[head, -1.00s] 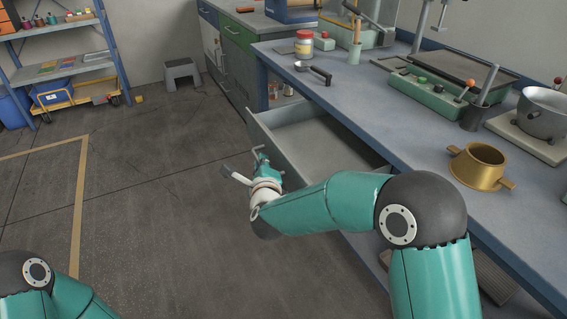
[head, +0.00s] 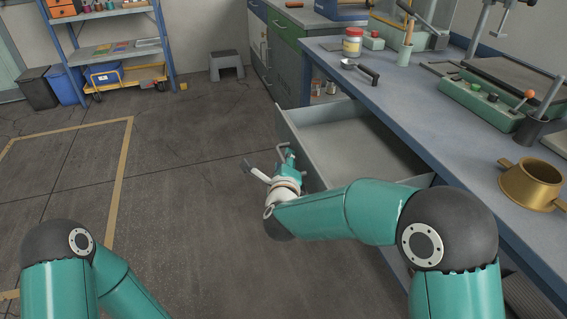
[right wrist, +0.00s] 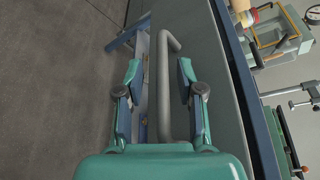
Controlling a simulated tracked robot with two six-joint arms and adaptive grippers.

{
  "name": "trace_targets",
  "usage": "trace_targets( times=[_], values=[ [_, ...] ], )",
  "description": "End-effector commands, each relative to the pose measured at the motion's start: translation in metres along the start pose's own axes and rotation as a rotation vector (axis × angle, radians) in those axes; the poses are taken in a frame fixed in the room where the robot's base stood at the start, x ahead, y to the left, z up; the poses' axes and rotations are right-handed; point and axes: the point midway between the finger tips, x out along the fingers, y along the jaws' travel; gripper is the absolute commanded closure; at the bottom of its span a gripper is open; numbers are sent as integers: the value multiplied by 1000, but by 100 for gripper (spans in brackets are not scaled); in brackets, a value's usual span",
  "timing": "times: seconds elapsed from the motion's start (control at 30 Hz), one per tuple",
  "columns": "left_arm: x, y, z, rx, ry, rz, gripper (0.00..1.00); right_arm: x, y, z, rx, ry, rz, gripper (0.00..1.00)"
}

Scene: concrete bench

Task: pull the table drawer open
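The table drawer (head: 345,149) is a grey box pulled out from under the blue bench top, its empty inside showing in the head view. Its bent grey bar handle (right wrist: 164,90) runs lengthwise between the fingers of my right gripper (right wrist: 158,88) in the right wrist view. The fingers are spread, with a gap to the bar on each side. In the head view my right gripper (head: 271,170) is at the drawer's front, and my forearm hides part of that front. My left gripper is out of view; only part of my left arm shows.
The bench top (head: 420,125) carries a jar (head: 352,42), a black-handled tool (head: 361,71), a green control box (head: 480,101) and a brass pot (head: 531,184). A grey step stool (head: 226,66) and a shelf rack (head: 112,48) stand at the back. The floor left of the drawer is clear.

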Motion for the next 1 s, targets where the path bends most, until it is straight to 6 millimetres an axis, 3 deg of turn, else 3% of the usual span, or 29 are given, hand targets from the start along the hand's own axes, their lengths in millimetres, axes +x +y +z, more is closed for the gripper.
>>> trace_targets(
  times=[0.17,0.33,0.8,1.0],
  values=[
    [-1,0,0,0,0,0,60,-1,-1,1,1,-2,-3,63],
    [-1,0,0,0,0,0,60,-15,-2,2,0,-3,-2,63],
    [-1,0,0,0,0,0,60,-101,0,0,0,-2,-1,63],
    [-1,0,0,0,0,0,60,-118,0,-1,1,0,-1,63]
  ],
)
